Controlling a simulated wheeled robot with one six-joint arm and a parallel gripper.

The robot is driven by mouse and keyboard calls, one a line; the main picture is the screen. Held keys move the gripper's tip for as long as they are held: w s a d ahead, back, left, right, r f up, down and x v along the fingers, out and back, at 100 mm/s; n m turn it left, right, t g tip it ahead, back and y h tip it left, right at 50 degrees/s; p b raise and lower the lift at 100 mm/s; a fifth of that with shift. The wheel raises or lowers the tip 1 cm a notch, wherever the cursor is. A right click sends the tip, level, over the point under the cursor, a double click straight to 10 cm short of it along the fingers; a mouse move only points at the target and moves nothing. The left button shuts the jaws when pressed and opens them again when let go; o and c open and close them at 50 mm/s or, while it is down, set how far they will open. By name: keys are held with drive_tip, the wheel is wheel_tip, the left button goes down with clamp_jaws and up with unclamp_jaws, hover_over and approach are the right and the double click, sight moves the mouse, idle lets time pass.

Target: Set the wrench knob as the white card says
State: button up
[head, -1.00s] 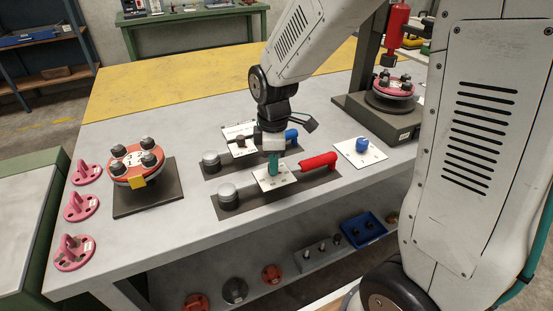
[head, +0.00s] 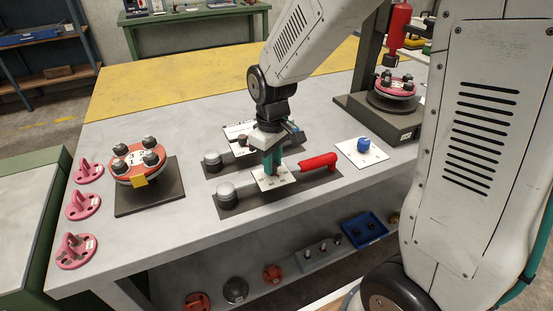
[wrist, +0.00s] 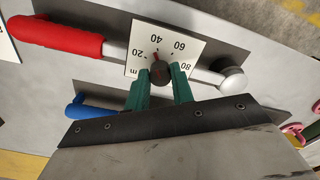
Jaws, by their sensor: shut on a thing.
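The red-handled wrench (head: 318,162) lies on a dark plate near the front of the bench. Its white dial plate (head: 268,184) shows 20, 40, 60 and 80 in the wrist view (wrist: 140,45). The dark knob (wrist: 160,73) sits on that plate, with a small red mark on its edge pointing near the 20 and 40 numbers. My gripper (head: 272,170) reaches down to it, and its teal fingers are shut on the knob's sides.
A blue-handled wrench (head: 292,130) lies just behind. A white plate with a blue knob (head: 363,145) is to the right. A red flanged spool (head: 138,160) stands left, beside pink brackets (head: 82,206). Another spool stands under a red tool at back right. The yellow strip behind is clear.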

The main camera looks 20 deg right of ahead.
drive_tip(key=shift+m, duration=1)
drive_tip(key=o, duration=1)
wheel_tip(320, 180, up, 8)
drive_tip(key=shift+f, duration=0.1)
